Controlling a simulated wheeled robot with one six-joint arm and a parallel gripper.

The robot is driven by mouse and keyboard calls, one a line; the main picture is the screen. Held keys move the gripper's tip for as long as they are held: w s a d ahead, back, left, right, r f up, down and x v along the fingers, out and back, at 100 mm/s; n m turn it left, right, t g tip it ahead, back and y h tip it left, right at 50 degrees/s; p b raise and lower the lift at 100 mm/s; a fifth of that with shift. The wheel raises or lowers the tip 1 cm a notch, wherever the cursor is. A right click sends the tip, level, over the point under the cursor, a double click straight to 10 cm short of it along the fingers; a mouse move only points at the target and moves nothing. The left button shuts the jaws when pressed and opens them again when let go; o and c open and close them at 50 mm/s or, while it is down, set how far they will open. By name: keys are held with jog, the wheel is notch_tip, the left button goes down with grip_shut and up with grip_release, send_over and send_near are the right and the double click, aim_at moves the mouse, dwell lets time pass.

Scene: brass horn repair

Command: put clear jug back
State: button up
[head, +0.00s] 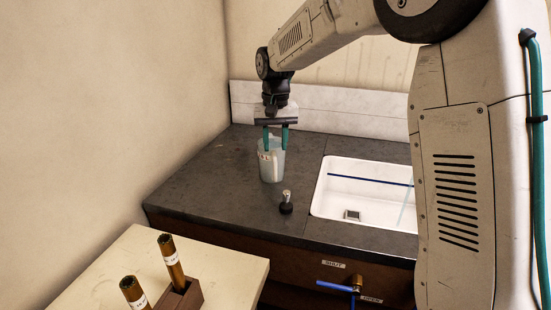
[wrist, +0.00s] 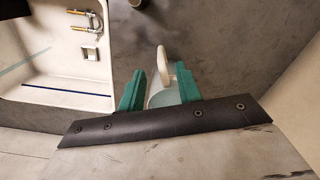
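The clear jug (head: 271,170) stands upright on the dark counter, left of the sink, with a pale marking on its side. My gripper (head: 276,149) points down at it, its two green fingers apart and level with the jug's upper part. In the wrist view the jug (wrist: 161,98) shows between the fingers, with its pale handle (wrist: 180,70) on the far side. The fingers (wrist: 150,85) hide part of the jug. Whether they press on its wall or only stand beside it cannot be told.
A white sink (head: 335,207) with a drain lies to the right. A small black-and-silver fitting (head: 286,203) stands on the counter (head: 215,185) in front of the jug. A pale table (head: 110,262) at front left holds two brown tubes, one in a block (head: 180,297). Walls close the left and back.

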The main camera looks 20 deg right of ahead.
jog(key=s+d+r+n, duration=0.15)
jog(key=s+r, duration=0.25)
jog(key=s, duration=0.7)
jog(key=s+d+r, duration=0.2)
jog(key=s+r, duration=0.2)
jog(key=s, duration=0.7)
jog(key=s+f, duration=0.3)
jog(key=s, duration=0.5)
jog(key=s+d+f+t, duration=0.1)
jog(key=s+f, duration=0.2)
jog(key=s, duration=0.6)
jog(key=shift+s+d+n, duration=0.15)
jog(key=shift+d+n, duration=0.05)
jog(key=shift+n, duration=0.15)
